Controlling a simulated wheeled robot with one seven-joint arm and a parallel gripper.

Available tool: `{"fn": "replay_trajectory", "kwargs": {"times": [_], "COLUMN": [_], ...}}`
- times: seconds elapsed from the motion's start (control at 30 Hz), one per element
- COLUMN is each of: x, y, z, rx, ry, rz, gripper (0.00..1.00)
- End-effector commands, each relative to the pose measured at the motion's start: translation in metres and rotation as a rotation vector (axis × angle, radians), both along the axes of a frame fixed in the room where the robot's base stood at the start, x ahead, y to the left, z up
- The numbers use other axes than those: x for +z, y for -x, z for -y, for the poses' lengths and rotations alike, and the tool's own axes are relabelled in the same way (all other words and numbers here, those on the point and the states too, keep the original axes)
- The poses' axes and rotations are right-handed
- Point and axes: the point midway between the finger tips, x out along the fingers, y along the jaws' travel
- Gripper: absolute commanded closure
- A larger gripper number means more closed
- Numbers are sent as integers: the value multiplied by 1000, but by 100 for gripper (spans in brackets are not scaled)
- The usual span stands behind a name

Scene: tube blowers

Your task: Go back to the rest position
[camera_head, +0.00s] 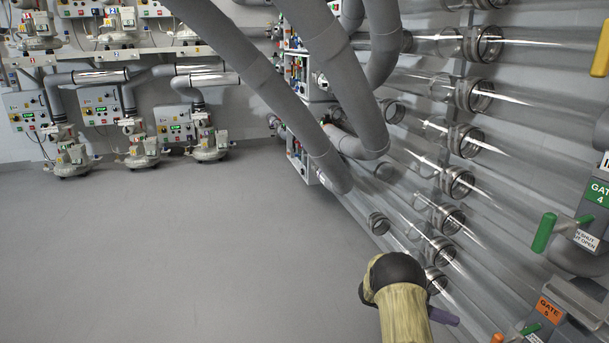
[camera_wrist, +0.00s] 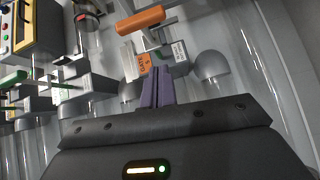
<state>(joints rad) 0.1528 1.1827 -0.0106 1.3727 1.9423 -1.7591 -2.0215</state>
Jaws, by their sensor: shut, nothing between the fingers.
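My gripper (camera_wrist: 159,74) shows in the wrist view with its two purple fingers together and nothing between them. Its fingertips appear just below the orange gate handle (camera_wrist: 140,19) and close to the orange gate label (camera_wrist: 144,64). I cannot tell whether they touch anything. In the head view my arm reaches up from the bottom edge, right of centre, and a purple part of my gripper (camera_head: 443,316) shows beside it. The rest of the gripper is hidden there.
Clear tubes with metal collars (camera_head: 459,182) line the right wall. A green handle (camera_head: 544,232) and an orange GATE 5 label (camera_head: 549,309) are at the right. Thick grey hoses (camera_head: 330,60) hang overhead. Blower units (camera_head: 208,140) stand at the back left. The grey floor (camera_head: 150,250) is clear.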

Motion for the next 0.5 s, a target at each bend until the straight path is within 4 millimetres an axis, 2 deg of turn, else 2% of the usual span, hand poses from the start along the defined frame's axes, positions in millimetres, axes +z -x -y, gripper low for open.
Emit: {"fn": "replay_trajectory", "kwargs": {"times": [0.03,0.13,0.27,0.37,0.5], "x": [13,36,68,90,116], "y": [-10,-37,-77,-104,-126], "z": [4,10,6,-11,-50], "rx": [71,257,517,698,907], "ry": [13,28,-11,-92,-274], "rz": [63,231,468,633,821], "gripper": [100,100,100,100,100]}}
